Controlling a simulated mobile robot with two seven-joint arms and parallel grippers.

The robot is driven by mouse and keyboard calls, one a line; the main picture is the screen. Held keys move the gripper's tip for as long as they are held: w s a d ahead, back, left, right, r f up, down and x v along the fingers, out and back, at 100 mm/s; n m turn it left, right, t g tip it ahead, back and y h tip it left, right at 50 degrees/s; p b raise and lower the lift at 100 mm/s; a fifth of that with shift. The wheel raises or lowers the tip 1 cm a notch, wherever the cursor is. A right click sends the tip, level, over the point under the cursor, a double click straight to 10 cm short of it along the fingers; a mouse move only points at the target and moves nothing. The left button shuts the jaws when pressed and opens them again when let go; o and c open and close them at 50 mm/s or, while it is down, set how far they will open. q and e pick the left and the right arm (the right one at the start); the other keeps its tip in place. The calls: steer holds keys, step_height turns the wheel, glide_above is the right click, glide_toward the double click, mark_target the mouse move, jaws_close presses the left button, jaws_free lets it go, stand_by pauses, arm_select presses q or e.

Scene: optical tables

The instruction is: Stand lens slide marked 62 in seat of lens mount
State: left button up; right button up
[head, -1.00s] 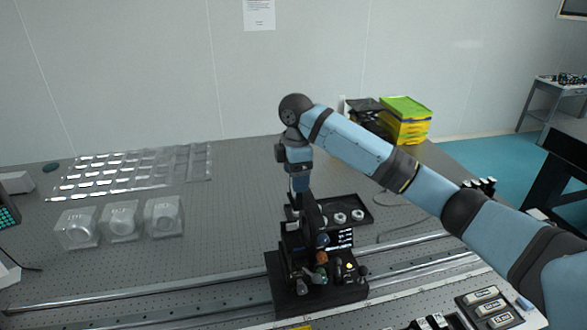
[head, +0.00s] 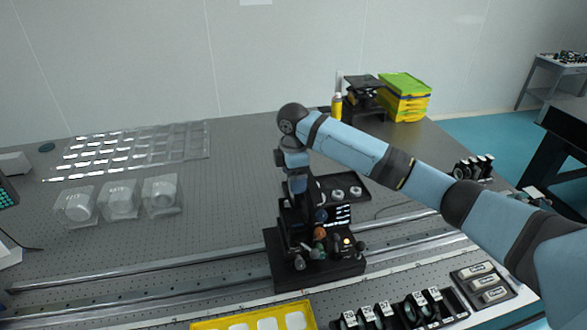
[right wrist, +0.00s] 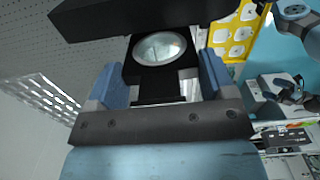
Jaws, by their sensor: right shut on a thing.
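My right gripper (head: 297,188) points down, just above the black lens mount (head: 318,262). The right wrist view shows its two blue fingers (right wrist: 163,80) shut on a black lens slide with a round clear lens (right wrist: 160,48). A dark bar (right wrist: 150,12), seemingly part of the mount, crosses beyond the slide. I cannot tell whether the slide touches the seat.
A rack with several labelled slides (head: 385,318) and a yellow tray (head: 255,319) lie at the front edge. A black tray with round parts (head: 342,184) sits behind the mount. Clear cases (head: 118,200) stand left. Metal rails (head: 150,268) cross the table.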

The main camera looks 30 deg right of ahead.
mark_target(293, 198)
steer(key=shift+f, duration=3.7)
steer(key=shift+f, duration=0.15)
steer(key=o, duration=1.3)
steer(key=shift+c, duration=0.2)
steer(key=shift+r, duration=4.95)
